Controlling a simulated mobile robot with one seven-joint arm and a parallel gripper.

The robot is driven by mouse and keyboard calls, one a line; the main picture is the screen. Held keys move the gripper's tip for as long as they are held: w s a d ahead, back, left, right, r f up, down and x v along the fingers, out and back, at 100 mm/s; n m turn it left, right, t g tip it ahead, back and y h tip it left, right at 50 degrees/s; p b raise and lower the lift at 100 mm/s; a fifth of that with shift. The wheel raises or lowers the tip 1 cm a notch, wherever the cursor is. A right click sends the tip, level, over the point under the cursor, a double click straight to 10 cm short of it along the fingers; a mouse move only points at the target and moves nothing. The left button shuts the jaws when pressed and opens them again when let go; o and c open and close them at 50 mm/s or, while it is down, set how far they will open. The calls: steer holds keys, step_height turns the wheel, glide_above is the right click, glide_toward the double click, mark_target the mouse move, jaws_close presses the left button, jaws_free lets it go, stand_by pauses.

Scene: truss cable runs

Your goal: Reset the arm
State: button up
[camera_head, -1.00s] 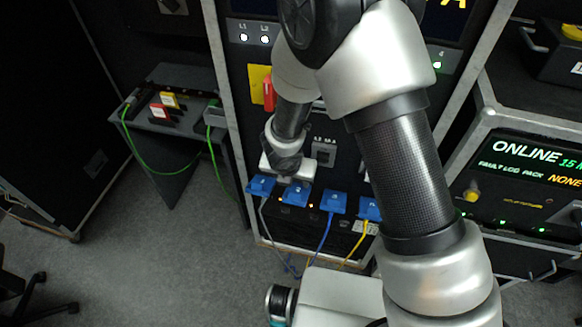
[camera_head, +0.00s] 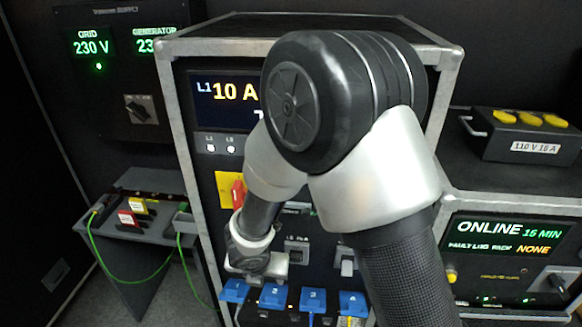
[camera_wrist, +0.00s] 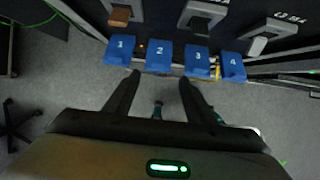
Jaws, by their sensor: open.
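My gripper (camera_wrist: 157,98) is open and empty in the wrist view, its two dark fingers apart with grey floor between them. Ahead of the fingers is a row of numbered blue connectors: 1 (camera_wrist: 121,48), 2 (camera_wrist: 159,56), 3 (camera_wrist: 196,61) and 4 (camera_wrist: 232,66). The fingertips appear just short of connectors 1 to 3; I cannot tell the exact gap. In the head view my bent arm stands in front of the rack, and my wrist is above connector 1 (camera_head: 235,291). The fingers themselves cannot be made out there.
The rack (camera_head: 180,120) has a red switch (camera_head: 238,194) on a yellow plate, close to my forearm. A small table (camera_head: 150,252) with green cables stands at left. An ONLINE unit (camera_head: 508,240) is at right, with a yellow-buttoned box (camera_head: 528,138) above it. Open floor shows low left.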

steer(key=w+d+r+m+t+h, duration=0.1)
steer(key=d+r+m+h, duration=0.1)
steer(key=d+r+m, duration=1.65)
steer(key=s+d+r+m+y, duration=0.1)
steer(key=s+d+r+m, duration=0.2)
steer(key=s+r+m, duration=0.2)
steer(key=s+d+r+m+y, duration=0.1)
steer(key=s+d+r+m, duration=0.2)
steer(key=s+r+m, duration=0.3)
steer(key=s+m, duration=0.4)
steer(key=m, duration=0.2)
steer(key=shift+s+d, duration=0.15)
steer(key=shift+d, duration=0.2)
steer(key=shift+r, duration=0.15)
